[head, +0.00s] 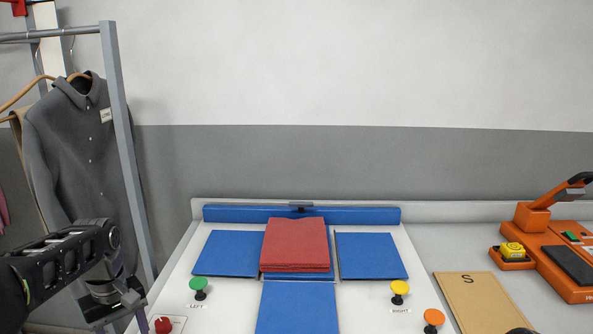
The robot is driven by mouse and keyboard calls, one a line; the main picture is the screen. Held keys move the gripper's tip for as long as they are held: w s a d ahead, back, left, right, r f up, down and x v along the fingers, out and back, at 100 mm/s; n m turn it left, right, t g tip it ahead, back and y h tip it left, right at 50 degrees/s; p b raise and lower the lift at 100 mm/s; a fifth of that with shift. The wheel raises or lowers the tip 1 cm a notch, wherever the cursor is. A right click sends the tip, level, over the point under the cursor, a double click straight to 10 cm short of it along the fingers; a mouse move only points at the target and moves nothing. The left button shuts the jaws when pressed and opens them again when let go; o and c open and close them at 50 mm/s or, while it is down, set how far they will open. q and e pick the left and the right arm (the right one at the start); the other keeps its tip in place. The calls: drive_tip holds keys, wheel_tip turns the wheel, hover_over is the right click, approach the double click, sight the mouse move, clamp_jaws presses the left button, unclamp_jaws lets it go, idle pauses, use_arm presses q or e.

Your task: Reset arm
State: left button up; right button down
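My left arm comes in from the left edge, and my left gripper (118,308) hangs at the lower left, beside the left edge of the white folding board. It is small and dark here, and I cannot make out whether its fingers are apart or together. I see nothing clearly held in it.
A folded red cloth (296,244) lies on the board's blue panels (372,256). Green (198,286), yellow (400,290), orange (433,319) and red (163,325) knobs stand nearby. A garment rack (128,150) is at left. A cardboard sheet (480,300) and orange machine (560,252) are at right.

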use_arm(q)
drive_tip(key=s+d+f+m+h, duration=0.1)
drive_tip(key=d+f+m, duration=0.1)
drive_tip(key=d+f, duration=0.45)
drive_tip(key=s+d+f+m, duration=0.1)
drive_tip(key=d+f, duration=0.3)
drive_tip(key=f, duration=0.6)
drive_tip(key=s+d+f+m+h, duration=0.1)
drive_tip(key=d+f+m, duration=0.1)
drive_tip(key=d+f, duration=0.45)
drive_tip(key=s+d+f+m+h, duration=0.1)
drive_tip(key=s+d+f, duration=0.5)
drive_tip(key=s, duration=0.3)
drive_tip(key=s+d+f+m+h, duration=0.1)
drive_tip(key=s+d+f, duration=0.5)
drive_tip(key=s, duration=0.4)
drive_tip(key=shift+d+f+m+t, duration=0.3)
drive_tip(key=shift+d+f, duration=0.05)
drive_tip(key=shift+f, duration=0.45)
